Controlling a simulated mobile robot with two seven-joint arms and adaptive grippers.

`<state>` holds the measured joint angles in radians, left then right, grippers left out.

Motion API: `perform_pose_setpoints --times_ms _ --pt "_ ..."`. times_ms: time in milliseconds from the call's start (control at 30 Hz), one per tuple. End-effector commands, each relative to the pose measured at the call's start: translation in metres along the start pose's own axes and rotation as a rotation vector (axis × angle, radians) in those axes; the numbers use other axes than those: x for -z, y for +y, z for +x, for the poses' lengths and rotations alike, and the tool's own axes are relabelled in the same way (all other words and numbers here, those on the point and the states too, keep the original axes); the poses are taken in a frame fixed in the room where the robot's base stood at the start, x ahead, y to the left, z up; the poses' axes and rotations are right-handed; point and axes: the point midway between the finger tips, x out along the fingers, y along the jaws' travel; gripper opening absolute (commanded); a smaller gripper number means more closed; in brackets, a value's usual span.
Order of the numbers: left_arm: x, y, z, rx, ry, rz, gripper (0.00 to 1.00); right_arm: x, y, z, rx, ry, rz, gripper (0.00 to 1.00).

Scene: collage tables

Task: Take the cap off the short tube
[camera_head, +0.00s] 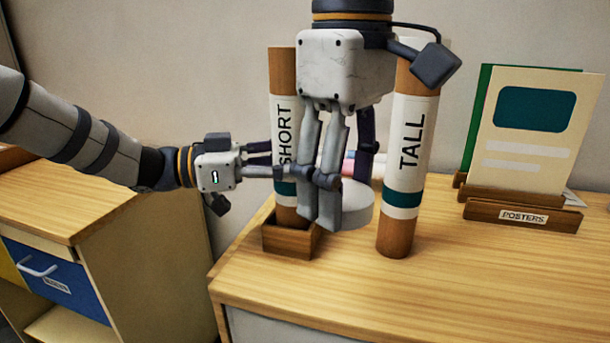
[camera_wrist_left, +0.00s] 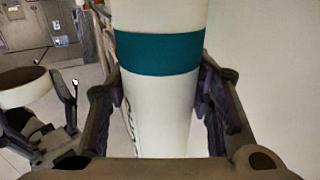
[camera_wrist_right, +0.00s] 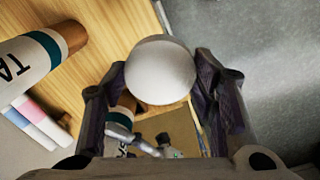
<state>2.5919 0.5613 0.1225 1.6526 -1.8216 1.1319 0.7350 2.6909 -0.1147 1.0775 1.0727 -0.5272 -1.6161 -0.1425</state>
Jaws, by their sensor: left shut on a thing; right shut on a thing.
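The short tube (camera_head: 283,70), marked SHORT, stands upright in a small wooden box holder (camera_head: 290,243). My right gripper (camera_head: 330,200) points down in front of the tube and is shut on a round white cap (camera_head: 357,206). The cap is off the tube, low beside it and above the table; it also shows between the fingers in the right wrist view (camera_wrist_right: 160,70). My right gripper hides part of the short tube.
The tall tube (camera_head: 405,160) stands on the table just right of the cap. A posters rack (camera_head: 522,215) stands at the right. The table front (camera_head: 420,300) is clear. A drawer cabinet (camera_head: 60,205) is at the left.

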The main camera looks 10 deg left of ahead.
Motion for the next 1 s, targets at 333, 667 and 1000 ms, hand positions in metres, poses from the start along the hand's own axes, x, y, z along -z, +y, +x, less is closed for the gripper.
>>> perform_pose_setpoints --times_ms 333,667,1000 --pt "-0.018 0.0 0.0 0.001 0.0 -0.001 0.0 0.001 0.002 0.005 0.008 -0.004 0.0 0.19" --pt "-0.019 0.0 0.0 0.001 0.0 -0.001 0.68 0.001 0.002 0.005 0.009 -0.004 0.0 0.19" --pt "-0.013 -0.001 -0.04 0.005 0.002 0.004 0.68 -0.001 -0.001 -0.004 -0.007 0.004 0.0 0.19"
